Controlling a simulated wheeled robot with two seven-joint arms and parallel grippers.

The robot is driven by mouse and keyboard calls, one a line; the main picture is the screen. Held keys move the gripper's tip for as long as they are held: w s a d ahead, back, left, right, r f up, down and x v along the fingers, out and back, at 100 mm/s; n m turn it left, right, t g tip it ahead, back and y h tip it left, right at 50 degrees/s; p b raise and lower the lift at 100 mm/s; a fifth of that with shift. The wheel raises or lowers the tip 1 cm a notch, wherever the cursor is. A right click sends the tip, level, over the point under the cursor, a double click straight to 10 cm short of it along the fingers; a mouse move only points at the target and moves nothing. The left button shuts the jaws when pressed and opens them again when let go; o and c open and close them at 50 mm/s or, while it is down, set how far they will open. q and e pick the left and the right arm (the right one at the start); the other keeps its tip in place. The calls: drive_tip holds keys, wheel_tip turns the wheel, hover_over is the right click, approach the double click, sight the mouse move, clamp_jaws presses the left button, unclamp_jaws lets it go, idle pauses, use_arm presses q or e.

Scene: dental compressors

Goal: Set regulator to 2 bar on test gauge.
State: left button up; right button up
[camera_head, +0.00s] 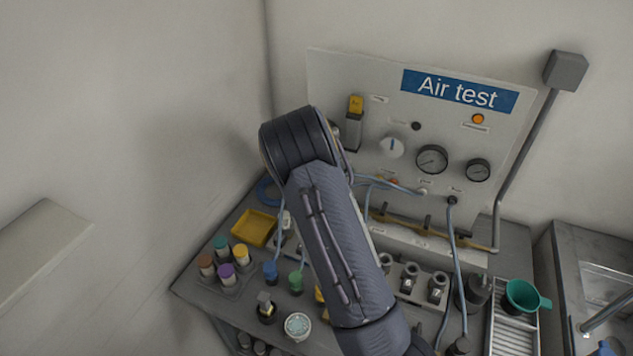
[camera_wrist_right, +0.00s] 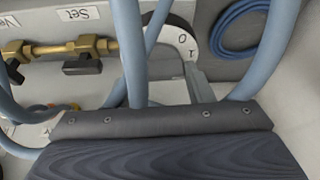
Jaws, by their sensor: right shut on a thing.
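In the head view my right arm (camera_head: 338,235) reaches up to the left part of the Air test panel (camera_head: 350,70). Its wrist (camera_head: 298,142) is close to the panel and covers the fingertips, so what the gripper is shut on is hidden. No regulator knob can be made out for certain. A large gauge (camera_head: 432,158) and a smaller gauge (camera_head: 478,170) are on the panel; their readings are too small to tell. My left gripper is out of view.
Brass pipework with black valves (camera_wrist_right: 75,48) and a "Set" label (camera_wrist_right: 77,13) show in the right wrist view, with a blue hose coil (camera_wrist_right: 240,30). Hoses hang before the panel. A yellow tray (camera_head: 253,228), coloured caps and a green funnel (camera_head: 522,296) crowd the bench.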

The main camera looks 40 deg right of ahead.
drive_tip(key=m+g, duration=0.1)
drive_tip(key=m, duration=0.2)
drive_tip(key=shift+w, duration=0.15)
drive_tip(key=shift+c, duration=0.2)
drive_tip(key=shift+w+r+m+g+h+b, duration=0.1)
drive_tip(key=shift+m+g+h+b, duration=0.4)
drive_tip(key=shift+m, duration=1.2)
drive_tip(key=shift+g, duration=0.3)
drive_tip(key=o, duration=1)
drive_tip(key=b+v, duration=0.1)
drive_tip(key=v, duration=0.6)
drive_tip(key=shift+r, duration=0.45)
